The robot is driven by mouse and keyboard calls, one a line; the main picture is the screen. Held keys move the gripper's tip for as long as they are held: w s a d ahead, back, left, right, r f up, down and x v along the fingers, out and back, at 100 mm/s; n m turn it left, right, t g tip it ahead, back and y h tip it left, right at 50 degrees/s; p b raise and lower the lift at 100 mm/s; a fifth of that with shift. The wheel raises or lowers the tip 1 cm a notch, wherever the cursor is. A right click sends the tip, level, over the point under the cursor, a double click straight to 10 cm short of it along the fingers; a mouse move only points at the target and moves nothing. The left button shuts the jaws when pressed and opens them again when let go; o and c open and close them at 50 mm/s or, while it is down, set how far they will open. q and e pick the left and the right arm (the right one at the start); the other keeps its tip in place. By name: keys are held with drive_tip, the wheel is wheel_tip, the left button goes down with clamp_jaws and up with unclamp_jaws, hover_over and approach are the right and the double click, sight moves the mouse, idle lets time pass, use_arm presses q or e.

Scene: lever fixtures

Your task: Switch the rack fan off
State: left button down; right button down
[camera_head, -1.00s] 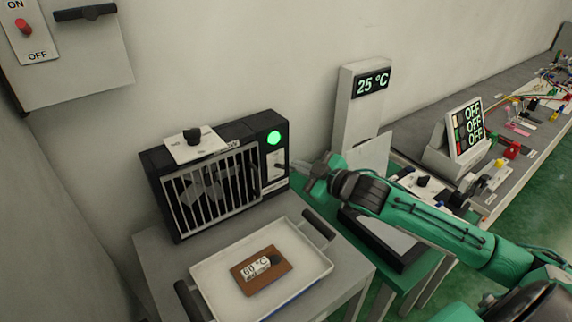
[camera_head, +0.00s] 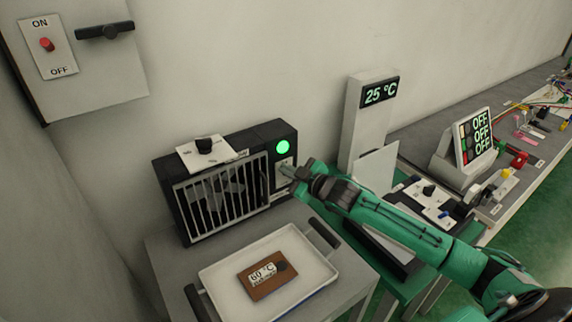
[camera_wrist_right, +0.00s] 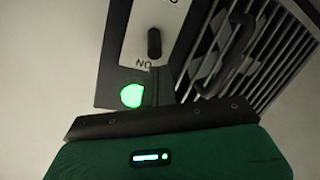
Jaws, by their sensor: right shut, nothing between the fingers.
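The rack fan (camera_head: 222,190) is a black box with a barred grille, standing on a grey table. Its round lamp (camera_head: 283,147) glows green; the lamp also shows in the right wrist view (camera_wrist_right: 132,96). Below the lamp is a pale switch plate, partly hidden in the head view by my right gripper (camera_head: 287,171). The right wrist view shows this plate upside down, with a black lever (camera_wrist_right: 154,42) and the word ON near the lamp. My right gripper is shut and empty, its tips close to the lever; contact is unclear. My left gripper is out of view.
A white tray (camera_head: 215,277) with a brown 60 °C block (camera_head: 268,274) stands in front of the fan. A plate with a black knob (camera_head: 204,145) lies on top of it. A 25 °C display post (camera_head: 365,120) stands to the right. A wall ON/OFF switch (camera_head: 47,45) is upper left.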

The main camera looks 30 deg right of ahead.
drive_tip(key=shift+s+d+f, duration=0.15)
drive_tip(key=shift+d+f, duration=0.2)
drive_tip(key=shift+f, duration=0.15)
drive_tip(key=shift+s+f, duration=0.1)
